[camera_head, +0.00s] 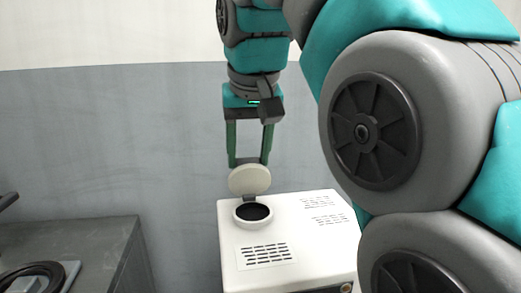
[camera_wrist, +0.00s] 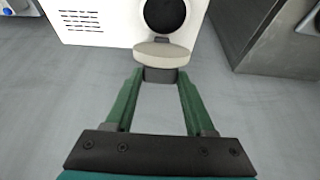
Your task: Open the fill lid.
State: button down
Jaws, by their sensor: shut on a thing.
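The cream round fill lid (camera_head: 249,180) stands raised and tilted up at the back of a round opening (camera_head: 254,212) on top of the white machine (camera_head: 228,275). The dark inside of the opening shows. My gripper (camera_head: 249,162) is above the machine, pointing down, with its fingertips at the lid's upper edge. In the wrist view the lid (camera_wrist: 165,53) lies just past the fingertips of my gripper (camera_wrist: 160,75), and a dark grey piece at its edge sits between them. The gripper is shut on the lid; the exact contact is partly hidden.
The machine top has vent slots and printed text. A grey cabinet (camera_head: 125,240) stands to the left, with a dark reel (camera_head: 30,275) on it. A grey-blue wall (camera_head: 110,140) is behind. My own arm fills the right side of the head view.

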jog(key=shift+w+f, duration=0.1)
jog(key=shift+f, duration=0.05)
dwell(0.4)
jog(key=shift+c, duration=1.2)
grip_release()
jog(key=shift+d, duration=0.15)
